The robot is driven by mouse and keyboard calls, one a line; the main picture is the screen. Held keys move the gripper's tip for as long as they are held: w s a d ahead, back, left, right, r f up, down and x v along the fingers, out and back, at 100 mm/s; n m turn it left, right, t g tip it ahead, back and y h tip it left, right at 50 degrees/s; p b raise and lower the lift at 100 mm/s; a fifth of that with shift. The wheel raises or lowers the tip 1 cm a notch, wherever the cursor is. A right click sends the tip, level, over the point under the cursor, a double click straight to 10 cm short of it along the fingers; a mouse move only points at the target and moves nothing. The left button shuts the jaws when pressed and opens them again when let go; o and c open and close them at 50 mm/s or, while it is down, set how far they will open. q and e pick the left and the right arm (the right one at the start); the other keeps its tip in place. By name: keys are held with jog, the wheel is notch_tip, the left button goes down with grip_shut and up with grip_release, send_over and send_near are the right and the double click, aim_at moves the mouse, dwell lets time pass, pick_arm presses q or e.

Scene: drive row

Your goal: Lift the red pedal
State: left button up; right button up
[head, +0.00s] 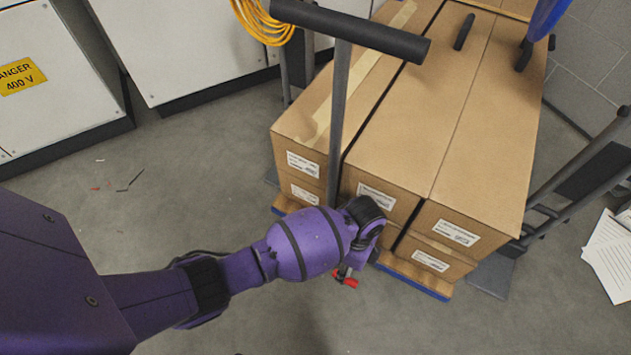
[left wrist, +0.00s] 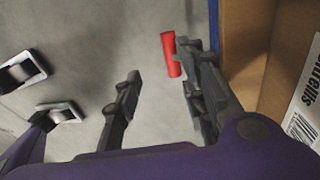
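The red pedal (head: 346,281) shows low at the foot of the stacked boxes in the head view, partly hidden by my left gripper (head: 362,240). In the left wrist view the red pedal (left wrist: 171,54) is a short red bar beside the tip of the right-hand finger. My left gripper (left wrist: 158,72) is open, its two dark fingers well apart with bare floor between them. The pedal appears at the right-hand finger, not centred in the gap; whether they touch I cannot tell. My right gripper is not in view.
Cardboard boxes (head: 465,130) stand on a pallet with a blue edge (head: 415,284). A dark T-handle (head: 350,31) rises in front of them. White cabinets (head: 185,45), a yellow cable coil (head: 262,20) and papers (head: 612,256) lie around. The floor at lower left is mostly clear.

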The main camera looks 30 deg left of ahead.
pick_arm(q)
jog(key=r, duration=0.2)
jog(key=shift+w+r, duration=0.25)
jog(key=shift+r, duration=0.05)
jog(key=shift+s, duration=0.1)
